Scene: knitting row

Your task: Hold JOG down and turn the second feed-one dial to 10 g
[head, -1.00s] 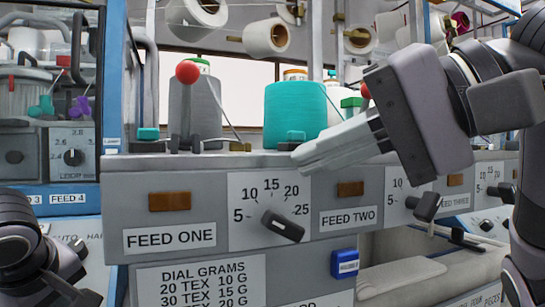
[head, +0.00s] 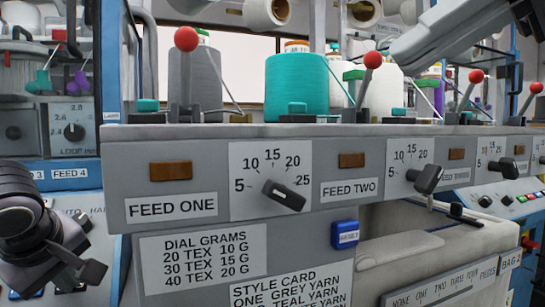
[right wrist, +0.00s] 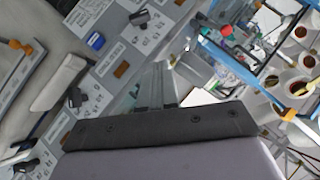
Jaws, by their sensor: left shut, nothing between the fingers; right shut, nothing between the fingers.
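The feed-one dial (head: 284,195) is a black knob on a white scale plate (head: 250,160) marked 5 to 25, right of the FEED ONE label (head: 171,207). My right gripper (head: 398,60) is shut and empty, high at the upper right, clear of the dial. In the right wrist view its pale fingers (right wrist: 155,88) are together, with a dial (right wrist: 138,18) beyond them. My left gripper (head: 92,272) is low at the left, shut and empty, before a pale control panel (head: 75,215). I cannot make out a JOG button; the gripper covers part of that panel.
A blue button (head: 345,235) sits below the FEED TWO label (head: 349,189). A second dial (head: 426,178) stands farther right. Teal (head: 297,85) and grey (head: 194,75) cones and red-ball levers (head: 187,39) stand above the grey rail. Space before the feed-one dial is clear.

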